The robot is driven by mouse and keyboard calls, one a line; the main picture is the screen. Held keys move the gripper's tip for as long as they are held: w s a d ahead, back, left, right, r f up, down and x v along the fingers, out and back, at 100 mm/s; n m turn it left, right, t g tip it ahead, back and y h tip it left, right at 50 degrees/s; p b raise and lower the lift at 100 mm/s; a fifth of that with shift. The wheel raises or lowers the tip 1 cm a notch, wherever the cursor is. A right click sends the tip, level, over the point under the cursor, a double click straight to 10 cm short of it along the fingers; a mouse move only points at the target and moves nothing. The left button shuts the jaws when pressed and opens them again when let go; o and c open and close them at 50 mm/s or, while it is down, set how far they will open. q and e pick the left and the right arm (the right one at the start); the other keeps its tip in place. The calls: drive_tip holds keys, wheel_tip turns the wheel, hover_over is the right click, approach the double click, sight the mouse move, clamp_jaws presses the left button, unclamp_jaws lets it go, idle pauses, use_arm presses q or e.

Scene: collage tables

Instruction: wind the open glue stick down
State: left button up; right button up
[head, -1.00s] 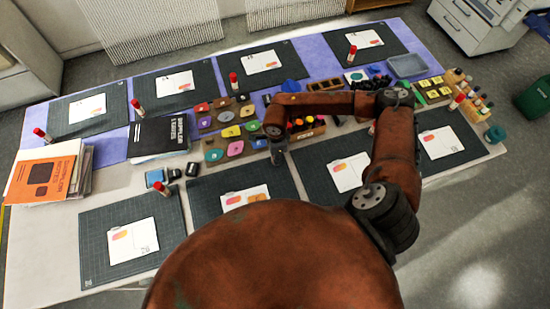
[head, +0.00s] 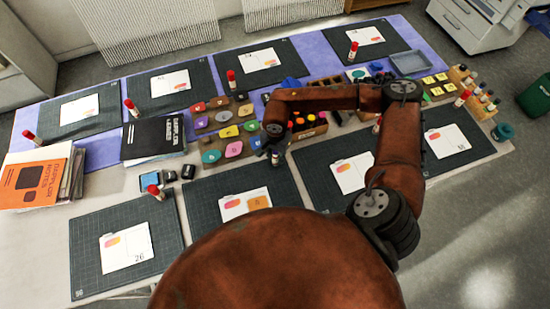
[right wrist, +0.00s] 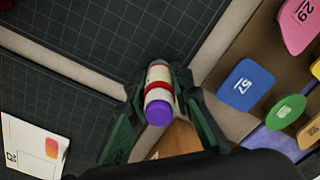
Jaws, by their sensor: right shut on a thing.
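My right gripper (head: 275,155) is low over the table's middle strip, at the back edge of a front mat. In the right wrist view the right gripper (right wrist: 160,97) is shut on the open glue stick (right wrist: 158,76). The stick has a white body, a red ring and a rounded purple end, uncapped, facing the camera. The dark green fingers lie on both sides of it. In the head view the glue stick (head: 275,161) is small and partly hidden by the gripper. Whether its far end touches the table I cannot tell. My left gripper is not in view.
Dark mats with white cards (head: 125,246) line both table sides. A tray of coloured tokens (head: 228,131) and a wooden holder (head: 308,126) flank the gripper. A black book (head: 153,139) lies to the left.

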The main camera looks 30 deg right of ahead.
drive_tip(key=shift+f+n+b, duration=0.1)
drive_tip(key=shift+n+b, duration=0.3)
drive_tip(key=shift+n, duration=0.6)
drive_tip(key=n+b, duration=0.1)
drive_tip(key=n, duration=0.1)
drive_tip(key=shift+w+f+n+b, duration=0.1)
drive_tip(key=shift+n+b, duration=0.2)
drive_tip(key=shift+n, duration=0.4)
drive_tip(key=o, duration=1.2)
drive_tip(key=shift+r, duration=0.2)
